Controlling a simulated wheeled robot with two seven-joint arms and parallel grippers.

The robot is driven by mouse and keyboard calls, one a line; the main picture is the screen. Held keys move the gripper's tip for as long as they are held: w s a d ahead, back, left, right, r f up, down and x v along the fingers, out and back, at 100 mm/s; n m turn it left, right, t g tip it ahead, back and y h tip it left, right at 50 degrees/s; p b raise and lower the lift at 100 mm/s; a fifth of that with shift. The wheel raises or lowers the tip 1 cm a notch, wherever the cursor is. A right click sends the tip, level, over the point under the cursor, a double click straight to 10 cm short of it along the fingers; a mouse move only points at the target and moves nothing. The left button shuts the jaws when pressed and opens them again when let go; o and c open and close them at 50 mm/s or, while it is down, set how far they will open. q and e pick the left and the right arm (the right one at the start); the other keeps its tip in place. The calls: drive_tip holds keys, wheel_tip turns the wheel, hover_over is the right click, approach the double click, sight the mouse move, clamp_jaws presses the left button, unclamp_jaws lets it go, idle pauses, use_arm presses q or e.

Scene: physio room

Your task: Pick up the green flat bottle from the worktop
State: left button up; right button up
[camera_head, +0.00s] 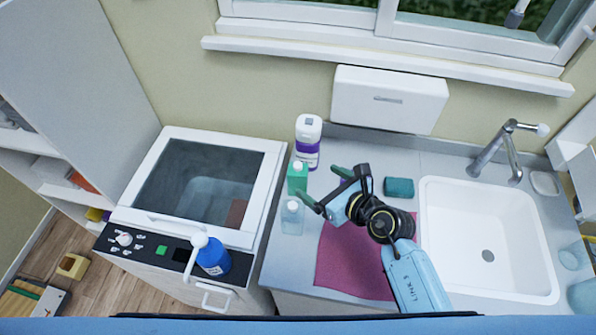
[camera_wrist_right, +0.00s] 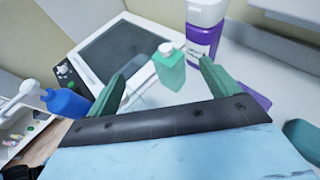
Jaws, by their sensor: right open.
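The green flat bottle (camera_head: 297,180) with a pale cap stands upright near the left edge of the worktop (camera_head: 282,270). In the right wrist view the green flat bottle (camera_wrist_right: 170,72) appears ahead, between my two green-tipped fingers. My right gripper (camera_head: 317,184) is open and empty, just right of the bottle in the head view, with its fingers pointing toward it. I see no clear contact. My left gripper is not in view.
A white-and-purple bottle (camera_head: 308,143) stands behind the green one, and a clear bottle (camera_head: 292,220) in front. A pink cloth (camera_head: 340,262), green sponge (camera_head: 398,187) and sink (camera_head: 500,285) lie to the right.

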sight(299, 167)
drive_tip(key=x, duration=0.5)
drive_tip(key=shift+w+a, duration=0.15)
drive_tip(key=shift+w+a+f, duration=0.15)
drive_tip(key=shift+w, duration=0.1)
drive_tip(key=shift+w+a+f+b, duration=0.1)
drive_tip(key=shift+w+f+b, duration=0.05)
drive_tip(key=shift+w+b, duration=0.15)
drive_tip(key=x, duration=0.3)
drive_tip(key=shift+w+f+b, duration=0.2)
drive_tip(key=shift+w+b, duration=0.05)
drive_tip(key=shift+b, duration=0.15)
drive_tip(key=shift+w+a+f, duration=0.2)
drive_tip(key=shift+w+f, duration=0.05)
drive_tip(key=shift+w, duration=0.2)
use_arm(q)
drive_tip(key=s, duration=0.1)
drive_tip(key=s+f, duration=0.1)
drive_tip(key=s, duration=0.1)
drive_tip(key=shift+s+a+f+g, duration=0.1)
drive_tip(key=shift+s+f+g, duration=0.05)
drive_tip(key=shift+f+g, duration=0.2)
